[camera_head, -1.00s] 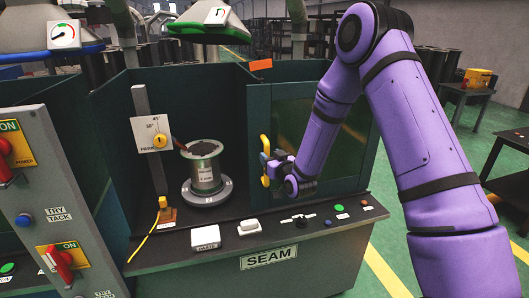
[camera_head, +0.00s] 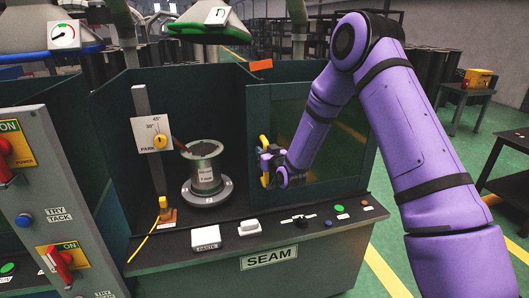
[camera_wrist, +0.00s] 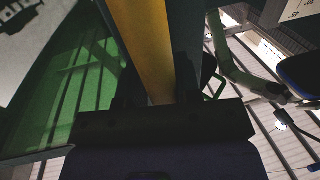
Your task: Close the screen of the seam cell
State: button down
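The screen of the seam cell is a green tinted panel (camera_head: 326,128) at the cell's front right, beside the open front on the left. It also shows in the wrist view (camera_wrist: 75,90). A yellow upright handle (camera_head: 264,163) is on the screen's left part. My gripper (camera_head: 268,160) is at this handle. In the wrist view the handle (camera_wrist: 148,50) runs down between the two dark fingers (camera_wrist: 162,98), which lie close against both its sides. The contact itself is in shadow. A flanged cylinder (camera_head: 204,171) stands upright inside the cell, seen through the open front.
The ledge under the screen, above the SEAM label (camera_head: 269,258), carries a white box (camera_head: 206,238), a white switch (camera_head: 249,227) and buttons. A post with a dial plate (camera_head: 154,136) stands left of the cylinder. A control panel (camera_head: 60,215) stands at the left.

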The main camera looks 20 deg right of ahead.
jog(key=a, duration=4.8)
jog(key=shift+a, duration=0.4)
jog(key=c, duration=1)
grip_release()
jog(key=shift+d, duration=0.1)
jog(key=s, duration=0.3)
jog(key=s+d, duration=0.1)
jog(key=s, duration=0.3)
jog(key=s+d, duration=0.1)
jog(key=s, duration=0.2)
jog(key=shift+s+d, duration=0.1)
jog(key=shift+s, duration=0.25)
